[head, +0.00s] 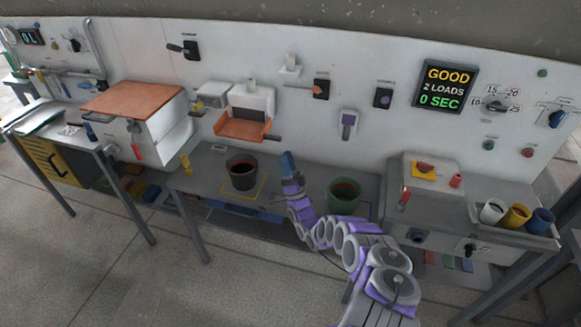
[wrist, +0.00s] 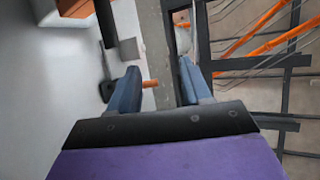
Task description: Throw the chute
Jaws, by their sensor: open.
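An orange chute (head: 243,129) sits below a white hopper housing on the wall panel; its tray tilts out over the bench. My gripper (head: 288,164) is raised in front of the panel, below the lever and right of the chute. In the wrist view my blue fingers (wrist: 160,85) are apart. A short orange-tipped handle (wrist: 150,84) shows partly behind the left finger; I cannot tell whether it touches.
A black bucket (head: 242,173) and a green bucket (head: 344,196) stand on the bench on either side of my gripper. A display (head: 445,87) reads GOOD, 2 LOADS, 0 SEC. Other switches (head: 383,97) and a grey-handled lever (head: 189,49) are on the panel.

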